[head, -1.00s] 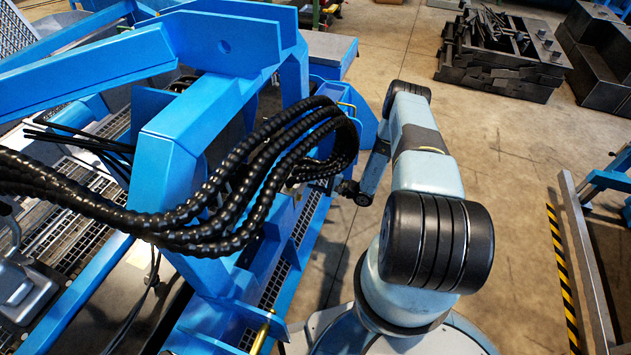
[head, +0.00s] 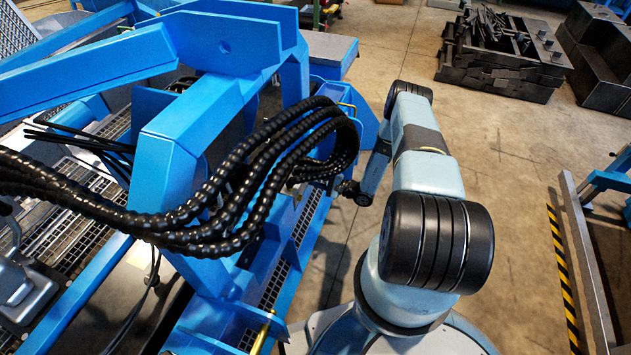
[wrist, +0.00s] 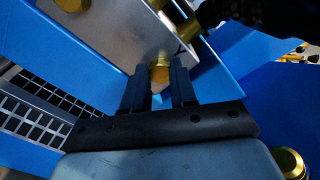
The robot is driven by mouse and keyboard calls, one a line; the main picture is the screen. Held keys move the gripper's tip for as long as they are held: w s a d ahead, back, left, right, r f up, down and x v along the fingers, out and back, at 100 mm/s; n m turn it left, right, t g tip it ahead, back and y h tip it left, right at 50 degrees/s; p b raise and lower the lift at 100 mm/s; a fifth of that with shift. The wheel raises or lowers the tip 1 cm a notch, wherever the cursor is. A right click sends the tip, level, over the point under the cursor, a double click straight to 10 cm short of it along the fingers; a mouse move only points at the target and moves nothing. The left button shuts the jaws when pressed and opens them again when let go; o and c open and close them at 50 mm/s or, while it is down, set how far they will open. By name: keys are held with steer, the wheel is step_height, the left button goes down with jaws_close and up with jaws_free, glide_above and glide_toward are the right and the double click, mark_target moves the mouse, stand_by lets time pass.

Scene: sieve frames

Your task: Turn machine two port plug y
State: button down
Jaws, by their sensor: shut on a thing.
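In the wrist view my gripper (wrist: 159,86) has its two dark fingers on either side of a brass plug (wrist: 160,70) and is shut on it. The plug sits at the lower edge of a grey metal block (wrist: 120,38) on the blue machine (wrist: 218,85). In the head view the blue machine (head: 165,165) fills the left and middle. My arm reaches toward its right side, and the fingers and plug are hidden or too small to tell there.
A bundle of black hoses (head: 235,195) hangs across the machine close to my wrist. More brass fittings (wrist: 290,163) show around the plug. A metal grating (wrist: 35,108) lies at the left in the wrist view.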

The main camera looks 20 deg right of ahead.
steer(key=m, duration=0.5)
steer(key=shift+w+d+r+m, duration=0.1)
steer(key=shift+w+d+m, duration=0.05)
steer(key=shift+m, duration=1.9)
steer(key=shift+w+d+m, duration=0.1)
steer(key=shift+m, duration=2)
steer(key=shift+w+d+r+m, duration=0.1)
steer(key=shift+w+d+m, duration=0.05)
steer(key=shift+m, duration=1.9)
steer(key=shift+w+d, duration=0.1)
steer(key=c, duration=1.2)
jaws_free()
steer(key=o, duration=0.3)
steer(key=shift+a+f, duration=0.1)
steer(key=shift+a, duration=0.1)
steer(key=shift+s, duration=0.2)
